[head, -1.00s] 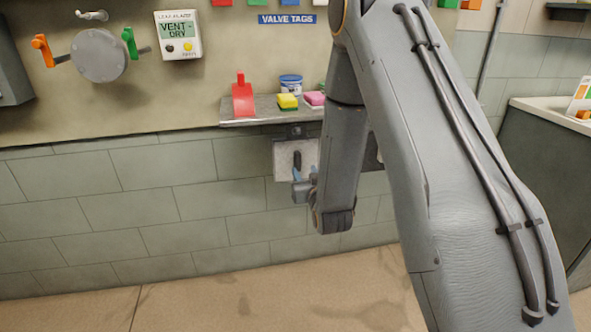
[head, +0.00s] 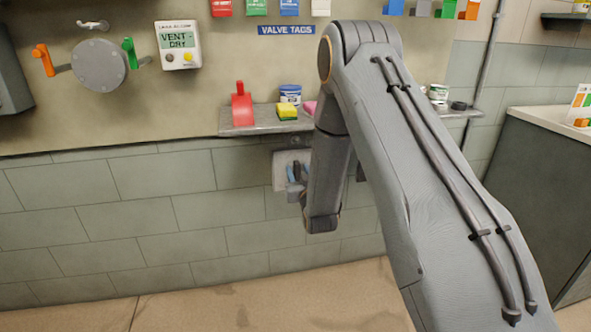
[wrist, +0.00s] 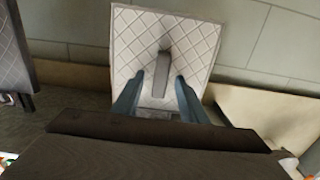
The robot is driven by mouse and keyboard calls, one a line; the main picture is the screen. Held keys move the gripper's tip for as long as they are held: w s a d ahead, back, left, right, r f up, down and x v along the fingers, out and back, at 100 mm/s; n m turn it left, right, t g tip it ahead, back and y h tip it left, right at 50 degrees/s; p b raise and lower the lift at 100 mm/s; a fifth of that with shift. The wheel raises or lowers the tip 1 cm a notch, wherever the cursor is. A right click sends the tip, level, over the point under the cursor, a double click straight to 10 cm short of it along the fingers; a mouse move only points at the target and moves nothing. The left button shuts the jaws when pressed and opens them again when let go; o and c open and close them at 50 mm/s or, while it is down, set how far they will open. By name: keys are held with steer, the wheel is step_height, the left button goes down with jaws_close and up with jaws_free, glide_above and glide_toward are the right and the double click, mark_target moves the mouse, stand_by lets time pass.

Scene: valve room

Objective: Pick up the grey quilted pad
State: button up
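A pale grey quilted pad (head: 280,165) hangs against the tiled wall just under the shelf. It fills the upper middle of the wrist view (wrist: 195,42), with diamond stitching and a grey bar-like piece (wrist: 162,70) standing out from its middle. My gripper (wrist: 159,80) is open, its two blue fingers on either side of that bar, with gaps visible. In the head view my gripper (head: 295,178) is in front of the pad, and my arm covers what is to the right. A darker grey quilted pad (wrist: 18,50) shows at the left edge of the wrist view.
A counter (head: 545,125) stands at right.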

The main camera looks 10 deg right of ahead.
jaws_close()
steer(key=shift+r, duration=0.1)
steer(key=shift+r, duration=0.75)
steer(key=s+b, duration=0.1)
steer(key=s, duration=1.7)
steer(key=s+f+p, duration=0.3)
steer(key=f+p, duration=0.4)
steer(key=f, duration=0.1)
steer(key=shift+s+a+f, duration=0.15)
steer(key=shift+a+f, duration=0.1)
steer(key=shift+f, duration=0.05)
